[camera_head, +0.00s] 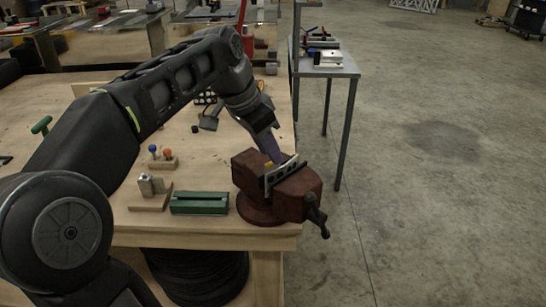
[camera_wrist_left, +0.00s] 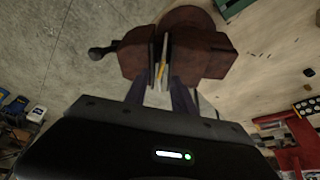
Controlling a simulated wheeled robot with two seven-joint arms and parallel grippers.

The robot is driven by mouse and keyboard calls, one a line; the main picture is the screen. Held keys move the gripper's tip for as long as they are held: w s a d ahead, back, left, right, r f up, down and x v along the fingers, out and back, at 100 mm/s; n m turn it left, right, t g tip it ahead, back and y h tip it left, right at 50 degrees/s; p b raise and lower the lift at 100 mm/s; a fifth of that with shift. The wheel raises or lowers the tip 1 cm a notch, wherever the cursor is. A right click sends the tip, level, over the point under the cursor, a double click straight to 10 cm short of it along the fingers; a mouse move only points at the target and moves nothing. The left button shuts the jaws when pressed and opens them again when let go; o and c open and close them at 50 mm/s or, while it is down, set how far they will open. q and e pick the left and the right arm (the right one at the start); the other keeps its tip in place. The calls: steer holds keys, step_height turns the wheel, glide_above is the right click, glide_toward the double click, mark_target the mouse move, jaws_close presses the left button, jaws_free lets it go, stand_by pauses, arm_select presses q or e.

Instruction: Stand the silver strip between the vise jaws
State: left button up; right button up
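The red-brown vise (camera_head: 246,171) is at the right front corner of the wooden bench, with its jaws parted by a narrow gap. In the left wrist view the vise (camera_wrist_left: 203,55) is straight ahead. A thin silver strip (camera_wrist_left: 157,84) with a yellow part stands on edge in line with the jaw gap; its lower end is hidden. My left gripper (camera_head: 270,153) is right over the jaws, pointing down. In the wrist view its fingers (camera_wrist_left: 160,88) stand apart, one on each side of the strip, with no clear contact. My right gripper is not in view.
A green block (camera_head: 200,203) and a wooden holder with metal cylinders (camera_head: 150,190) are left of the vise. A small stand with orange and blue knobs (camera_head: 162,160) is behind them. The vise handle (camera_head: 317,215) sticks out over the bench edge. Open floor lies right.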

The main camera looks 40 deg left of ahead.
arm_select(q)
steer(key=v, duration=0.3)
steer(key=shift+s+r, duration=0.15)
steer(key=shift+r, duration=0.15)
stand_by(0.3)
